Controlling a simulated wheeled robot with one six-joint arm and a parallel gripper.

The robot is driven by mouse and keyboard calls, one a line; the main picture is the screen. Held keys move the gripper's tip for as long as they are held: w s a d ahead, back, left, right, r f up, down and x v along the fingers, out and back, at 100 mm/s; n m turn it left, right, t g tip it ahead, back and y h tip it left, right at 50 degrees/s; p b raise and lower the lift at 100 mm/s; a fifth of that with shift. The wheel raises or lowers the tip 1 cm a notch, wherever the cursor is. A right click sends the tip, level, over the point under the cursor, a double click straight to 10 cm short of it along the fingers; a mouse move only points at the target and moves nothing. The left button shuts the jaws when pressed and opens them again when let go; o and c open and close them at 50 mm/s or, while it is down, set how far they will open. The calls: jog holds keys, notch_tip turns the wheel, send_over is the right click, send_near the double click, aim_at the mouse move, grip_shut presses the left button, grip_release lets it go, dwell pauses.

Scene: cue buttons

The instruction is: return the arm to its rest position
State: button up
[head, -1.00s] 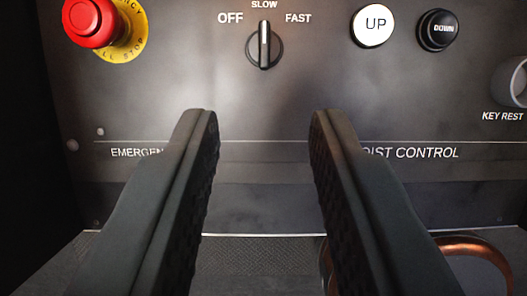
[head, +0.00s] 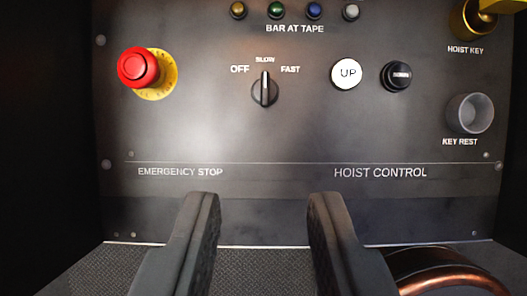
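My gripper (head: 263,200) is open and empty, its two dark fingers apart at the bottom of the head view, in front of the lower part of a dark control panel (head: 260,140). The fingers appear to touch nothing. Above them are a rotary switch (head: 265,90) with its pointer up at SLOW, a white UP button (head: 346,74) and a black button (head: 396,76). A red emergency stop button (head: 138,68) on a yellow disc (head: 166,82) is at the upper left.
A copper-coloured curved thing (head: 448,274) lies at the lower right, partly behind my right finger. A grey key rest cup (head: 470,113) sticks out at the right. The brass hoist key lock (head: 472,20) is above it. Several small coloured lamps (head: 276,10) line the top.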

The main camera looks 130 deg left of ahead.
jog(key=s+a+r+n+t+y, duration=0.1)
jog(key=s+a+r+n+t, duration=0.25)
jog(key=s+a+r, duration=0.4)
jog(key=s+a+r+n+t, duration=0.2)
jog(key=s+a+r+t, duration=0.25)
jog(key=s+r, duration=0.6)
jog(key=s+a+r+n+t+y, duration=0.1)
jog(key=s+a+n+t, duration=0.1)
jog(key=s, duration=1.1)
jog(key=s+a+r+n+t+y, duration=0.1)
jog(key=s+a+n+t, duration=0.2)
jog(key=s, duration=1)
jog(key=shift+a+r+t+y, duration=0.3)
jog(key=shift+a+t, duration=0.5)
jog(key=shift+a, duration=0.2)
jog(key=shift+s, duration=0.1)
